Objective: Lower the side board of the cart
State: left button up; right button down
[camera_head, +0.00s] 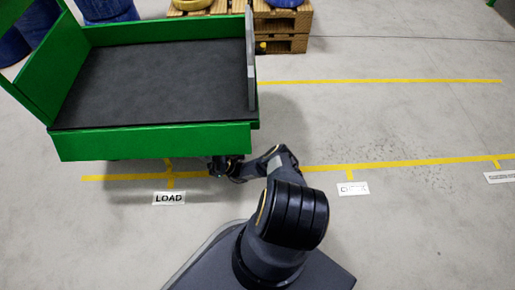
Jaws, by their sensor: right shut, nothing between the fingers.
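The green cart (160,88) with a dark flat bed stands at the upper left. Its near side board (150,141) hangs down along the near edge of the bed, so the bed is open on that side. The far and left green boards stand upright, and a grey-edged board (250,65) stands at the right end. My right gripper (222,168) is just below the lower edge of the near board, close to its right end. It is shut and empty, and partly hidden by the board; I cannot tell if they touch. My left gripper is out of view.
A wooden pallet stack (283,25) with yellow and blue rings stands behind the cart. Blue barrels (105,8) stand at the back left. Yellow lines and a LOAD label (169,198) mark the floor. The floor to the right is clear.

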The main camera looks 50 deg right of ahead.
aim_at(233, 138)
jog(key=k+l, duration=0.85)
jog(key=l, duration=0.1)
